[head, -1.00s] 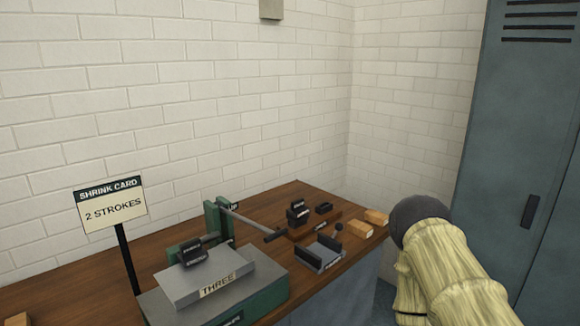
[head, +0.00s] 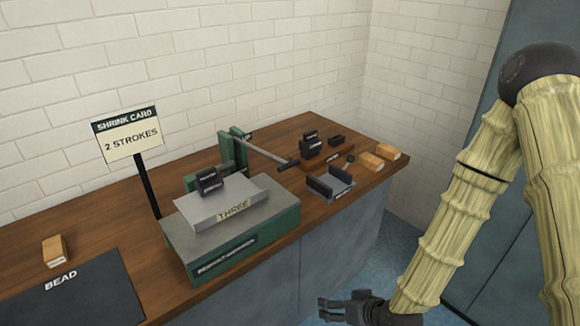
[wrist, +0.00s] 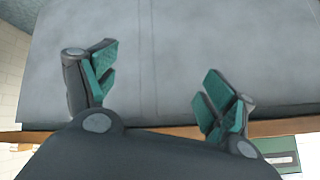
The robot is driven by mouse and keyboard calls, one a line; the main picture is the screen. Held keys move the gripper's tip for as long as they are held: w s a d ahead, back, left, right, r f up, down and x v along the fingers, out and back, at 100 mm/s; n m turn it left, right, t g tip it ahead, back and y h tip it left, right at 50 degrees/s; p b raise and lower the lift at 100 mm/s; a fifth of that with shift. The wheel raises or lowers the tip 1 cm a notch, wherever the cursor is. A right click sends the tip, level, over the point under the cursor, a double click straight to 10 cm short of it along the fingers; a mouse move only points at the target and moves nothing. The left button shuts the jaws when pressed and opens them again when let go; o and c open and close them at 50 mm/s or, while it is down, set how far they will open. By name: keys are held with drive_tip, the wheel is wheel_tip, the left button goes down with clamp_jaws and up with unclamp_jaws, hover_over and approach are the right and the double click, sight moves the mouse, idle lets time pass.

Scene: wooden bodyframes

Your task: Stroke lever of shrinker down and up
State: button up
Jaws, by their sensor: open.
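The shrinker (head: 232,235) is a green machine with a grey sheet piece (head: 222,207) marked THREE on top. It stands on the wooden bench. Its lever (head: 262,148) is a grey bar with a dark grip, reaching right and slightly down from a green upright post (head: 236,148). My gripper (head: 322,309) is in front of the bench, low in the head view and well below the lever, touching nothing. In the wrist view my gripper (wrist: 155,95) has its green-padded fingers spread apart and empty, with the grey bench front beyond them.
A SHRINK CARD sign (head: 127,135) reads 2 STROKES. Right of the shrinker are a dark U-shaped fixture (head: 330,185), small black blocks (head: 311,146) and wooden blocks (head: 371,162). A black BEAD mat (head: 75,295) lies at left. A locker (head: 515,235) stands behind my arm.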

drive_tip(key=w+a+r+n+t+y, duration=0.1)
drive_tip(key=w+a+r+t+y, duration=0.1)
drive_tip(key=w+r, duration=0.35)
drive_tip(key=w+a+r+n+t+y, duration=0.1)
drive_tip(key=w+a+r+t, duration=0.15)
drive_tip(key=r, duration=0.65)
drive_tip(key=n+t+y+b, duration=0.2)
drive_tip(key=n+y, duration=0.1)
drive_tip(key=y, duration=0.1)
approach(289, 163)
drive_tip(key=x, duration=0.3)
drive_tip(key=p+x, duration=0.1)
drive_tip(key=x, duration=0.2)
drive_tip(key=p+x, duration=0.1)
drive_tip(key=x, duration=0.3)
drive_tip(key=shift+f, duration=0.4)
